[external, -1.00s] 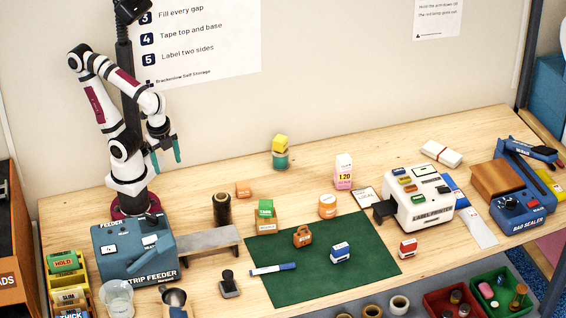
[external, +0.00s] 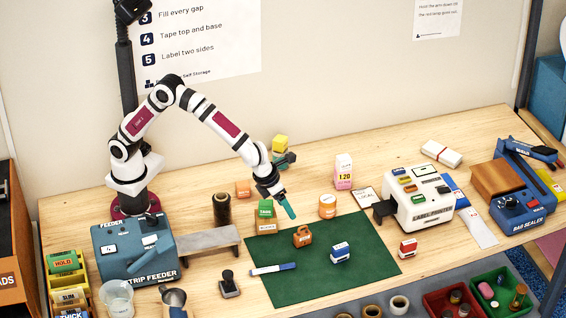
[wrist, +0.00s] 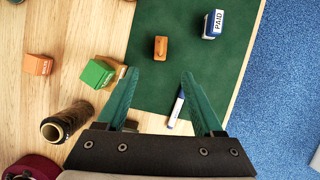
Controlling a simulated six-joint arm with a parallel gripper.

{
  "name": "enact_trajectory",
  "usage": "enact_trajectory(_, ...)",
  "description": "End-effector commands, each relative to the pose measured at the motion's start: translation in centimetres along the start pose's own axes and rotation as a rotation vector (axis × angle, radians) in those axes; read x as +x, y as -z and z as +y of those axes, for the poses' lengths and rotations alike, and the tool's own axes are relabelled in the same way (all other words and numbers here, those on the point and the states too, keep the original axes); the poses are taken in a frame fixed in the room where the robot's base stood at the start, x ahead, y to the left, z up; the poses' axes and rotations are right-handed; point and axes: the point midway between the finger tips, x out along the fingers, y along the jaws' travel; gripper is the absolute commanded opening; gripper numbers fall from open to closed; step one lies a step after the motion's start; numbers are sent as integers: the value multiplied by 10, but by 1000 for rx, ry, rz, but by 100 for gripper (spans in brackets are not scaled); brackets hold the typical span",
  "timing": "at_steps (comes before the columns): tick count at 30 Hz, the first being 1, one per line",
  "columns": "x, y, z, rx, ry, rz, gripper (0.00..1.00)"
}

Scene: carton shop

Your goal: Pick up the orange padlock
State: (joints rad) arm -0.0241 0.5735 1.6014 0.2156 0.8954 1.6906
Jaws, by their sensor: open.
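The orange padlock (external: 303,237) is a small brownish-orange block with a loop on top, standing on the green mat (external: 330,280). In the wrist view the padlock (wrist: 160,49) lies a little beyond the gap between my fingertips, roughly centred. My gripper (external: 295,187) is open and empty, with teal fingers, raised above the bench behind the padlock. Its fingers also show in the wrist view (wrist: 161,74), wide apart and not touching anything.
A blue-and-white PAID stamp (external: 340,252) and a blue-and-white marker (external: 272,269) lie on the mat near the padlock. A green box (external: 265,210) and an orange tub (external: 327,206) stand behind it. The label printer (external: 415,200) is to the right. The mat's front is clear.

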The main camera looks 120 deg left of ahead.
Motion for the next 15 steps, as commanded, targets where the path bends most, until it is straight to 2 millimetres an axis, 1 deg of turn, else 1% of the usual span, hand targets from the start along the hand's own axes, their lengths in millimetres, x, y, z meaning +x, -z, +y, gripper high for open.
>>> enact_trajectory(6, 61, 1, 1, 10, -4, 3, 68)
enact_trajectory(9, 85, 1, 1, 8, -4, 3, 68)
enact_trajectory(14, 105, 1, 0, 8, -2, 2, 68)
enact_trajectory(15, 112, 1, 0, 7, -3, 3, 68)
